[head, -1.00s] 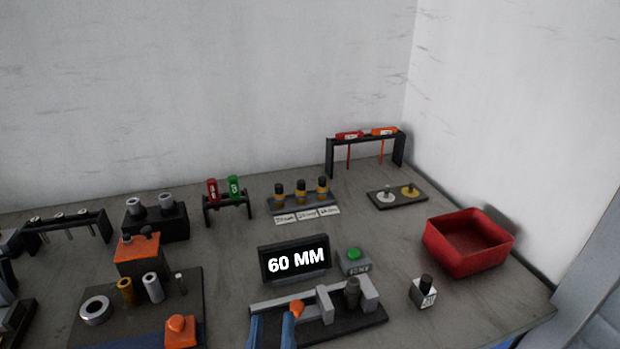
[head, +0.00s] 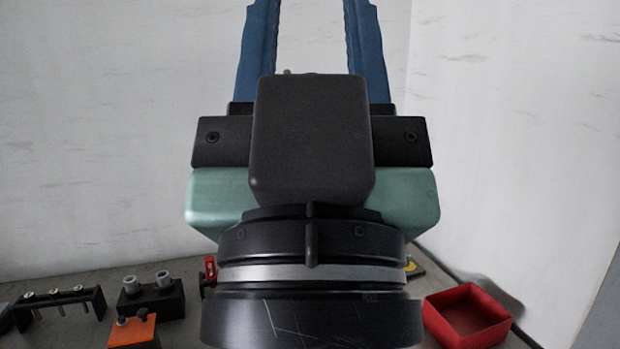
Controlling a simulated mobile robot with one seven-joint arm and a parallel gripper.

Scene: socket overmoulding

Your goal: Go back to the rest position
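My gripper (head: 311,40) fills the middle of the head view, raised high in front of the camera and pointing up. Its two blue fingers are spread wide apart, with only bare wall showing between them. The fingertips run out of the top of the picture. My gripper body and wrist hide most of the workbench, including the area where the display and the clamp fixture stood in the earlier frame.
A red open bin (head: 466,318) stands on the bench at the lower right. At the lower left are a black rack (head: 58,297) with several pins, a black block (head: 150,298) with two grey sockets, and an orange block (head: 133,331). White walls stand behind.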

